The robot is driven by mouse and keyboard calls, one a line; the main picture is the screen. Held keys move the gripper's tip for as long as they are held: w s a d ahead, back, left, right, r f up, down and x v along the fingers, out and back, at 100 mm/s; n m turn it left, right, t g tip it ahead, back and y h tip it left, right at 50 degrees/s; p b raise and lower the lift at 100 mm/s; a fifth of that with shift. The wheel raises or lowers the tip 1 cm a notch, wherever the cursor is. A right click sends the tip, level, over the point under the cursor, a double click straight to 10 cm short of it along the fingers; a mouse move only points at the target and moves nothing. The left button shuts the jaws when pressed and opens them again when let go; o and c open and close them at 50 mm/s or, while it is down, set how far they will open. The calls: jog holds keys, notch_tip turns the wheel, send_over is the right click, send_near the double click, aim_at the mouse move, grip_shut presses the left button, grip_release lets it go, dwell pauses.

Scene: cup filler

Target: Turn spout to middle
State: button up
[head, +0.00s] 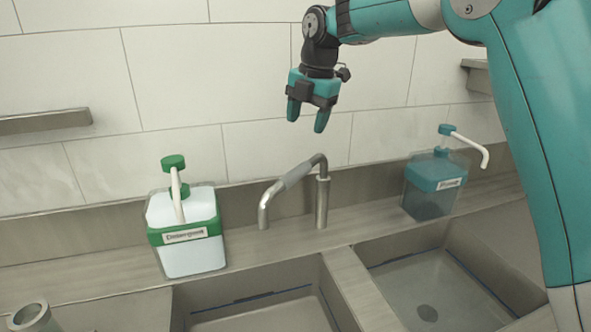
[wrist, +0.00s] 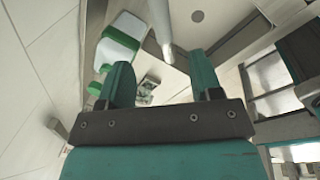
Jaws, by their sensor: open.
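The metal spout (head: 290,180) rises from an upright post on the ledge behind the sinks. It is bent over toward the left, with its open end pointing down near the detergent bottle. My gripper (head: 308,117) hangs above and behind the spout, fingers down, open and empty, apart from it. In the wrist view my gripper (wrist: 163,75) has its two teal fingers spread. A grey tube that looks like the spout (wrist: 160,25) shows beyond them, between the fingertips in the picture.
A green-capped detergent bottle (head: 188,255) stands left of the spout. A blue pump bottle (head: 433,187) stands to the right. Two basins lie in front, left (head: 265,312) and right (head: 430,285), with a divider (head: 347,285) between. The tiled wall (head: 180,80) is close behind.

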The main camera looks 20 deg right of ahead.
aim_at(296, 170)
jog(key=f+p, duration=0.1)
jog(key=f, duration=0.3)
jog(key=w+a+f+p, duration=0.1)
jog(key=f, duration=0.4)
jog(key=w+f+p, duration=0.1)
jog(key=f, duration=0.3)
jog(key=shift+a+f, duration=0.35)
jog(key=shift+a, duration=0.05)
jog(key=shift+c, duration=0.4)
grip_shut()
